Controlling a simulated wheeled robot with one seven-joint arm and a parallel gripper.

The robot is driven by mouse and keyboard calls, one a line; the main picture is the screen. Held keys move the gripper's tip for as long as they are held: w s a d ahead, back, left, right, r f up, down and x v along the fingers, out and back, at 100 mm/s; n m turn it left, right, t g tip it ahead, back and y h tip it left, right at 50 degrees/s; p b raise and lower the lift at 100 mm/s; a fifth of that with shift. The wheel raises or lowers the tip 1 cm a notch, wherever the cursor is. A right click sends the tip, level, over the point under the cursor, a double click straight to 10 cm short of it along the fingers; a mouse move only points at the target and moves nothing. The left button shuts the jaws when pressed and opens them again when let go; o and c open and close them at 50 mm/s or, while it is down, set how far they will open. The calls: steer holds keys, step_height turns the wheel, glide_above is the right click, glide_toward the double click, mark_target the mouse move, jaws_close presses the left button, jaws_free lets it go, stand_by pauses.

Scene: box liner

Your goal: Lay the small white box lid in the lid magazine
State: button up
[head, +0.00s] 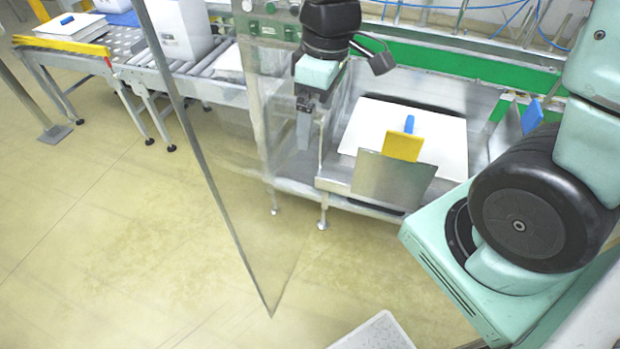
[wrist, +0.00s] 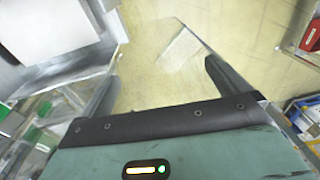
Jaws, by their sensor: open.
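The lid magazine (head: 395,182) is a metal tray with a raised front plate, right of centre in the head view. A large flat white sheet or lid (head: 445,140) lies in it, behind a yellow block (head: 403,146) with a blue tab. A white panel also shows at the upper left of the wrist view (wrist: 55,25). I cannot tell whether this is the small white box lid. My gripper (head: 304,132) points down just left of the magazine. In the wrist view its fingers (wrist: 160,88) are apart, with only floor and a pale flat piece (wrist: 182,47) beyond them.
A clear upright panel with a metal post (head: 190,140) stands left of my gripper. Behind it runs a roller conveyor (head: 165,75) with a white box (head: 180,28). A pale, rimmed flat thing (head: 375,335) shows at the bottom edge. The floor (head: 130,240) is open at left.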

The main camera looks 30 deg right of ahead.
steer(key=s+a+r, duration=0.1)
steer(key=s+a, duration=0.8)
steer(key=s, duration=0.4)
steer(key=shift+s+a+r+h, duration=0.2)
steer(key=shift+s+a+h, duration=0.1)
